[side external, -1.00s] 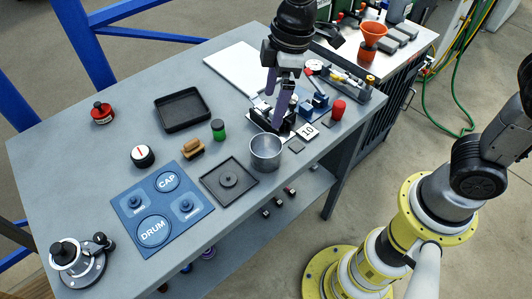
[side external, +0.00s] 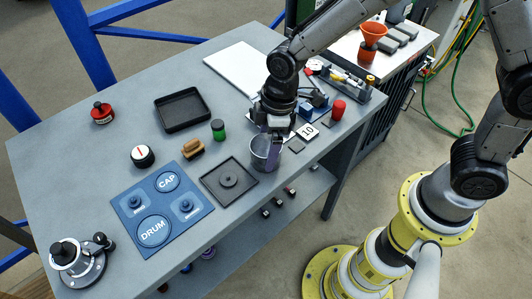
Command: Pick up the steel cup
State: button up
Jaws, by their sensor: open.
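The steel cup (side external: 258,160) stands upright on the grey bench near its front edge, just right of a black square tray. The jaws are open. The gripper body hides the cup's back rim and the other finger is mostly hidden.
The black square tray (side external: 229,181) with a round disc is close on the left. A green-lidded jar (side external: 218,129), a wooden brush (side external: 192,149) and a blue CAP/DRUM board (side external: 162,208) lie farther left. A "10" tile (side external: 307,131) and red cylinder (side external: 338,109) are on the right.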

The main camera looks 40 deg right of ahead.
jog(key=shift+w+a+f, duration=0.1)
jog(key=shift+a+f, duration=0.05)
jog(key=shift+f, duration=1)
jog(key=c, duration=1.4)
jog(key=shift+c, duration=0.4)
jog(key=shift+r, duration=0.15)
